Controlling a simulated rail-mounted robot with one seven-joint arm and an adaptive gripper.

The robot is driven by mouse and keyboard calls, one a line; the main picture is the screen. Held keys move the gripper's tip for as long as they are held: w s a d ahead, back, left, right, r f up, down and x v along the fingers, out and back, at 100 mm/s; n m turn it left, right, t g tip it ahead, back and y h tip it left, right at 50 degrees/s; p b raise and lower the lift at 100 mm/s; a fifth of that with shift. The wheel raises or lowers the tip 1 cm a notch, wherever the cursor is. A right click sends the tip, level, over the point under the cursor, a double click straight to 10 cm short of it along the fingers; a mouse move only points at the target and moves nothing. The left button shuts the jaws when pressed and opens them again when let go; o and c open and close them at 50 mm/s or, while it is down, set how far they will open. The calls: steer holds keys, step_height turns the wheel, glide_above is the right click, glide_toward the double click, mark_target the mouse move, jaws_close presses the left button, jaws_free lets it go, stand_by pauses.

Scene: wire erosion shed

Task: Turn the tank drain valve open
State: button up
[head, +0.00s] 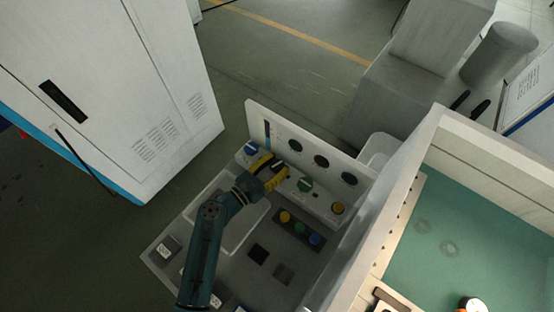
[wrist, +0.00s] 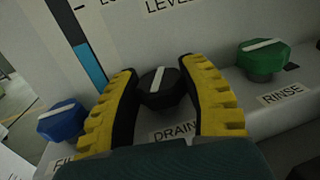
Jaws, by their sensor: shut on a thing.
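The tank drain valve is a black knob (wrist: 160,92) with a white pointer bar, above a label reading DRAIN (wrist: 172,133) in the wrist view. The pointer runs nearly upright in that view. My gripper (wrist: 160,95) has its yellow ribbed fingers on both sides of the knob and is shut on it. In the head view my gripper (head: 268,172) is at the panel ledge and largely hides the knob.
A blue knob (wrist: 62,121) sits left of the drain knob and a green knob (wrist: 264,59), labelled RINSE, sits right. A white cabinet (head: 120,90) stands left; a teal-floored tank (head: 470,210) lies right.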

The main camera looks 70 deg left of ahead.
steer(key=shift+r+n+g+y+p, duration=0.1)
steer(key=shift+n+g+y+p, duration=1.05)
steer(key=shift+n+g+y, duration=0.85)
steer(key=shift+t+y, duration=0.3)
steer(key=shift+y, duration=0.2)
steer(key=o, duration=0.9)
steer(key=v, duration=1.2)
